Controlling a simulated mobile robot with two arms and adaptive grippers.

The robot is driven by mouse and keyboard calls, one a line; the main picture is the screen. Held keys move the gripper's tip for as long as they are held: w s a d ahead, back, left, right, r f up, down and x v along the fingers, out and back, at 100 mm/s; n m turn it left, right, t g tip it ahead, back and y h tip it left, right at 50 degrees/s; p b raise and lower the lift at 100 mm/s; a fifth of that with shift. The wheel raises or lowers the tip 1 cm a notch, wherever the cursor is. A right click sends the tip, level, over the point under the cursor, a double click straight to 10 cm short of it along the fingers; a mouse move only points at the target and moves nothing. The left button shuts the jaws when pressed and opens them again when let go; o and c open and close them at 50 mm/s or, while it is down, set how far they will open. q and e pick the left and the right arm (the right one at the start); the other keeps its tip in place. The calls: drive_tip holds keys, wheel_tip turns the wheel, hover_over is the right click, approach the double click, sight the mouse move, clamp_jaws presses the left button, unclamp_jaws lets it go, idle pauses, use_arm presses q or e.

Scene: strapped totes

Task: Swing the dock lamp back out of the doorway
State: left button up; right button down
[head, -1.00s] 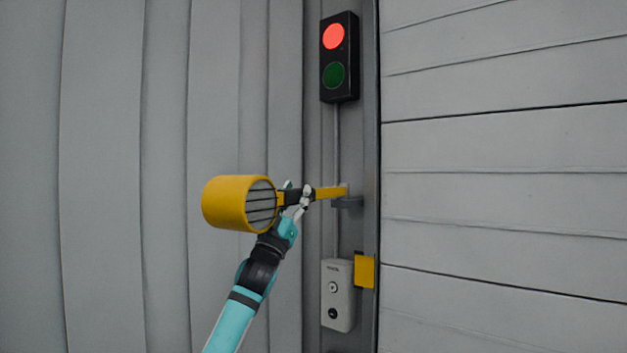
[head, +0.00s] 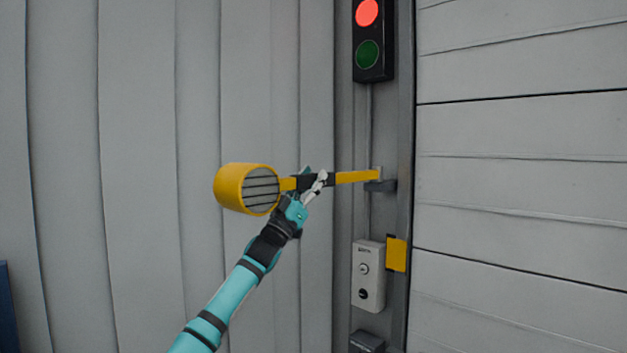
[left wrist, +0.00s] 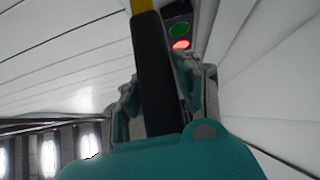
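The dock lamp (head: 246,188) has a yellow cylindrical head with a dark barred face. Its yellow arm (head: 357,176) runs right to a grey bracket (head: 381,186) on the door post. The lamp lies to the left of the post, in front of the grey ribbed wall. My left gripper (head: 318,183) is at the black grip section of the lamp arm, between head and bracket. In the left wrist view the black grip (left wrist: 153,70) lies between the fingers, which look closed around it. My right gripper is in neither view.
A signal light (head: 372,40) on the post shows red lit, green dark. Below the bracket are a grey control box (head: 369,275) and a yellow plate (head: 396,254). A closed panelled door (head: 520,180) fills the right. A dark blue edge (head: 5,310) shows at the lower left.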

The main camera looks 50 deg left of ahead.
use_arm(q)
drive_tip(key=o, duration=0.4)
drive_tip(key=shift+w+a, duration=0.1)
drive_tip(key=shift+a, duration=0.15)
drive_tip(key=shift+s+d+f, duration=0.15)
drive_tip(key=shift+s+f, duration=0.05)
drive_tip(key=shift+f, duration=0.15)
drive_tip(key=v, duration=1.1)
drive_tip(key=shift+f, duration=0.15)
